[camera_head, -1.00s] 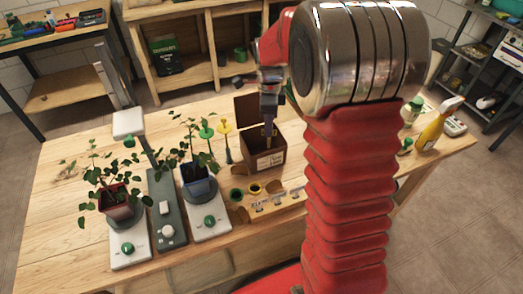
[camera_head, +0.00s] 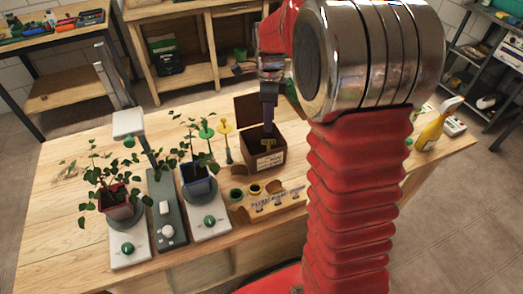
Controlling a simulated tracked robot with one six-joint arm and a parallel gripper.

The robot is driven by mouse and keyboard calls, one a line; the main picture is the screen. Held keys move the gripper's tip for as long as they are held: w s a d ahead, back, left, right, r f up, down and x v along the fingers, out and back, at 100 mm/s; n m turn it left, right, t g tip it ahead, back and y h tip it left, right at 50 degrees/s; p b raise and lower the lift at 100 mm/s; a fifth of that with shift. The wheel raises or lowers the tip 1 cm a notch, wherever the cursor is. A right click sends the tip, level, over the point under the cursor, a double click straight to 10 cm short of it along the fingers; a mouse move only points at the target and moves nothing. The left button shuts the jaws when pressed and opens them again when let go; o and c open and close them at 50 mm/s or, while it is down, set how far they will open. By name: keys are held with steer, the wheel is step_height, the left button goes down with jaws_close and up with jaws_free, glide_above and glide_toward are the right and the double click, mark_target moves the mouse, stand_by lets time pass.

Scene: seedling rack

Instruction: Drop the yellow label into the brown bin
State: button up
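The brown bin (camera_head: 268,161) stands on the wooden table with its lid raised at the back and a pale tag on its front. A small yellow label (camera_head: 268,142) shows within the bin's dark opening. My gripper (camera_head: 268,128) points down over the bin, with its tip just above the label. The label looks to be below the fingers, but a small contact cannot be ruled out. The fingers are too small and dark to show their opening. The bin's floor is hidden.
Left of the bin stand a yellow stake (camera_head: 226,143) and two potted plants on white bases. A wooden holder (camera_head: 275,203) lies in front of the bin. A yellow spray bottle (camera_head: 432,130) stands at the right. My red arm hides the table's middle right.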

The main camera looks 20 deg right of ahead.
step_height(320, 180, up, 10)
stand_by(0.4)
steer(key=shift+n, duration=0.3)
stand_by(0.5)
steer(key=s+a+n+t, duration=0.2)
steer(key=s+a+n, duration=0.3)
steer(key=s+n, duration=0.6)
steer(key=s+a+n+t, duration=0.3)
steer(key=s+a+n, duration=0.2)
steer(key=s+n, duration=0.6)
steer(key=shift+s+a+t, duration=0.3)
steer(key=shift+s+a, duration=0.1)
steer(key=shift+s, duration=0.7)
